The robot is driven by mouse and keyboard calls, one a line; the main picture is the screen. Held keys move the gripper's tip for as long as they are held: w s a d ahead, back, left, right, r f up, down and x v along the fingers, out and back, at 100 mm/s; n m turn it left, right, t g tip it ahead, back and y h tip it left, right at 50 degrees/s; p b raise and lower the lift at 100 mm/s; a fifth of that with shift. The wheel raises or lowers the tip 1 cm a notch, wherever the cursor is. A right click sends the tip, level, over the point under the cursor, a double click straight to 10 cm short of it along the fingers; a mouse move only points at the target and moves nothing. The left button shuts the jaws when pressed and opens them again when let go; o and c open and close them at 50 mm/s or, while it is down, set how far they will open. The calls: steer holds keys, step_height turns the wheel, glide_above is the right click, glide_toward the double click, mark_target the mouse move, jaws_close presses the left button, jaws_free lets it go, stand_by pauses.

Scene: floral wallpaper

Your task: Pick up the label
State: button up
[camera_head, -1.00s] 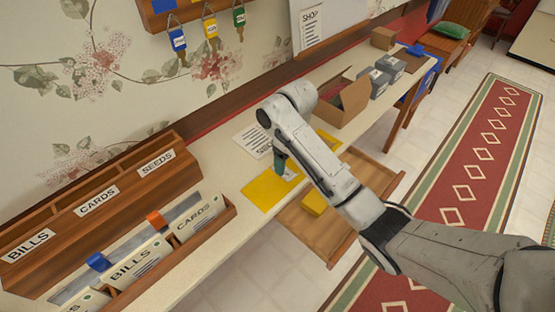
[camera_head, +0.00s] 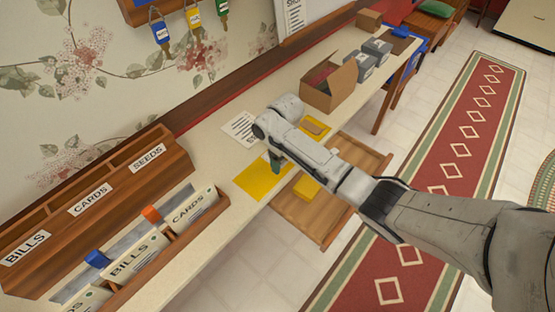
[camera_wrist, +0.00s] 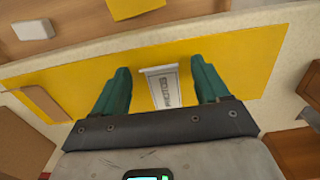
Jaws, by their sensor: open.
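The label (camera_wrist: 165,88) is a small white slip with dark print, lying on a yellow sheet (camera_wrist: 70,78) in the wrist view. My gripper (camera_wrist: 160,67) is open, with one green finger on each side of the label and a gap between each finger and the label's edges. Nothing is held. In the head view my gripper (camera_head: 275,165) points down over the yellow sheet (camera_head: 256,186) on the narrow desk. My arm and gripper hide the label there.
A wooden sorter (camera_head: 100,200) and card tray (camera_head: 212,212) stand left. An open cardboard box (camera_head: 330,92) stands beyond the gripper. A printed paper (camera_head: 240,127) lies near the wall.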

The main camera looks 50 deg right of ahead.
steer(key=shift+f, duration=0.4)
steer(key=c, duration=1.1)
steer(key=shift+r, duration=0.1)
